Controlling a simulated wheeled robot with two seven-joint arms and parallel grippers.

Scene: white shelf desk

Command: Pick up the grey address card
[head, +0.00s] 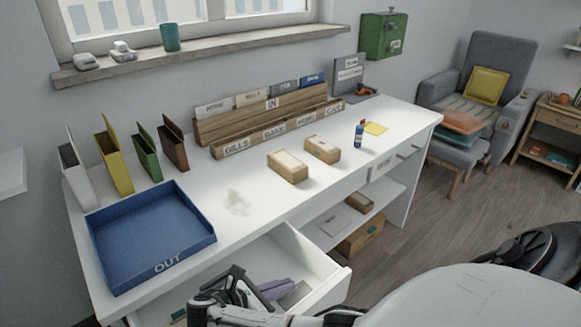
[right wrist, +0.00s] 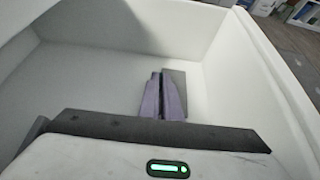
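My right gripper (head: 236,284) is dark and hangs over the open white drawer (head: 318,262) at the front of the desk; its arm comes in from the bottom. I cannot tell how wide its fingers are. A flat grey piece (head: 295,296), perhaps the grey card, lies in the drawer beside a purple thing (head: 273,289), to the right of the gripper. In the right wrist view the grey piece (right wrist: 176,77) shows partly behind the purple thing (right wrist: 173,103), beyond the dark gripper edge. Another grey card (head: 284,87) stands in the wooden sorter. My left gripper is not in view.
The blue OUT tray (head: 150,237) sits on the left of the desk. The wooden sorter (head: 262,118) stands at the back. Two small wooden boxes (head: 288,166) and a blue bottle (head: 359,134) stand on the desktop. The drawer's walls (right wrist: 265,75) enclose the purple thing.

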